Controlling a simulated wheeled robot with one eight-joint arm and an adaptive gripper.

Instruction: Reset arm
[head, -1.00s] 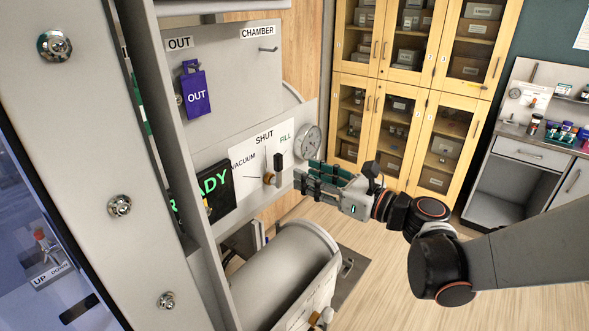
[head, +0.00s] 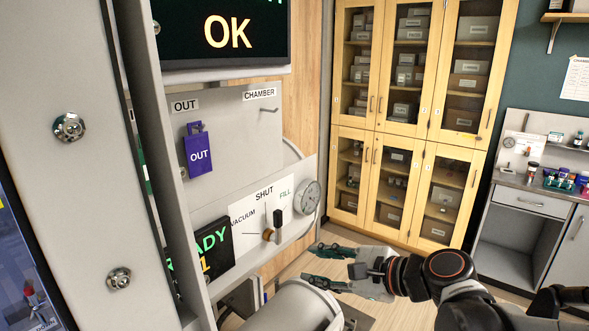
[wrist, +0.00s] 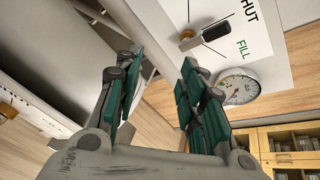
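My gripper (head: 322,267) is to the right of the glove port panel and below its pressure gauge (head: 307,198), clear of both. In the wrist view my gripper (wrist: 160,85) has its two green-padded fingers spread apart with nothing between them. The valve handle (head: 273,226) on the VACUUM/SHUT/FILL plate stands upright, pointing toward SHUT; it also shows in the wrist view (wrist: 205,35). My arm runs from the gripper to the lower right of the head view.
A grey cylinder (head: 290,308) lies below the panel. A purple OUT tag (head: 198,152) hangs on the panel's left hook, while the CHAMBER hook (head: 268,110) is bare. A screen (head: 225,35) reads OK. Wooden cabinets (head: 410,130) stand behind; floor between is open.

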